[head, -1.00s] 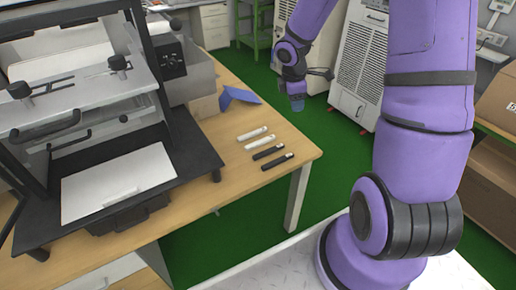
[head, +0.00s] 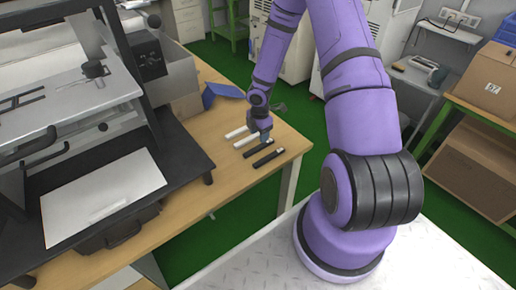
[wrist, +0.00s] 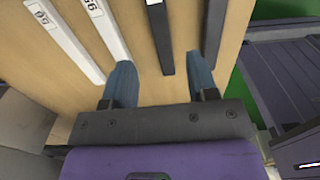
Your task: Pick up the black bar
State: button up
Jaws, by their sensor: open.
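Two black bars and two white bars lie roughly parallel on the wooden table. In the head view one black bar (head: 250,153) is partly behind my gripper, and the other black bar (head: 268,158) lies nearer the table's front edge. In the wrist view the first black bar (wrist: 161,40) points down between the blue fingertips of my open gripper (wrist: 162,75). The other black bar (wrist: 214,28) lies to its right, just beyond the right finger. My gripper (head: 264,139) is empty and over the bars; its exact height is unclear.
The white bars (wrist: 67,42) (wrist: 107,28) lie left of the black ones in the wrist view; one is close to the left finger. A machine with a white plate (head: 105,192) stands left on the table (head: 215,205). A blue object (head: 222,92) lies behind.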

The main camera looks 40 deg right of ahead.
aim_at(260, 146)
jog(key=shift+s+d+f, duration=0.1)
jog(key=shift+f, duration=3.15)
jog(key=shift+c, duration=0.4)
grip_shut()
